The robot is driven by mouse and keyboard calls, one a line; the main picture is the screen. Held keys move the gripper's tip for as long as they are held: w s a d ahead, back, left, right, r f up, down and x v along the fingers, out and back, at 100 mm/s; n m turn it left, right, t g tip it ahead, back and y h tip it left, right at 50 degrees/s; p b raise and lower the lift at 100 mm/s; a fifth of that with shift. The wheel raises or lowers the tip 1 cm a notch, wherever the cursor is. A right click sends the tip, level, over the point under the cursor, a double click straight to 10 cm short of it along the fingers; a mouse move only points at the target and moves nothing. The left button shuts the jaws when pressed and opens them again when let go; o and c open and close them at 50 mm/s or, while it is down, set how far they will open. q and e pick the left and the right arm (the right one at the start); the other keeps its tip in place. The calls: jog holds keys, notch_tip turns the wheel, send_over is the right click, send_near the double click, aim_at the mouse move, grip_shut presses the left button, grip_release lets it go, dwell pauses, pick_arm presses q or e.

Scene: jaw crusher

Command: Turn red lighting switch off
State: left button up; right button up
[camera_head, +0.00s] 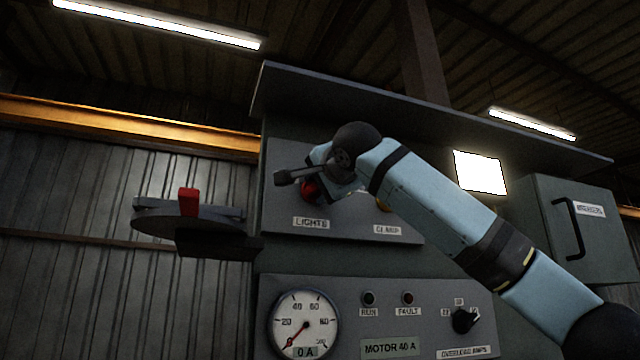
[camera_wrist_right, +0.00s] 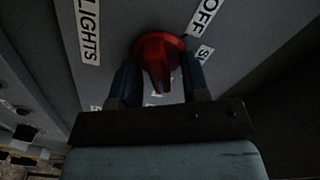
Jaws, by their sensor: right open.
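The red lighting switch (camera_head: 309,190) is a round red knob on the upper grey panel, just above the "LIGHTS" label (camera_head: 311,223). In the right wrist view the red knob (camera_wrist_right: 158,55) shows with its ridge pointing down the picture, toward the gripper. An "OFF" label (camera_wrist_right: 203,17) is to its upper right. My right gripper (camera_head: 312,178) is at the switch and partly hides it in the head view. In the right wrist view its two open fingers (camera_wrist_right: 160,82) stand on either side of the knob; whether they touch it I cannot tell. My left gripper is out of view.
My right arm crosses the panel and partly hides a yellow control (camera_head: 383,205) above the second label. Below is a panel with a gauge (camera_head: 304,324) and a black selector (camera_head: 465,320). A dark disc with a red block (camera_head: 188,202) juts out at left. A roof overhangs the cabinet.

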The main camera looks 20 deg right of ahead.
grip_shut()
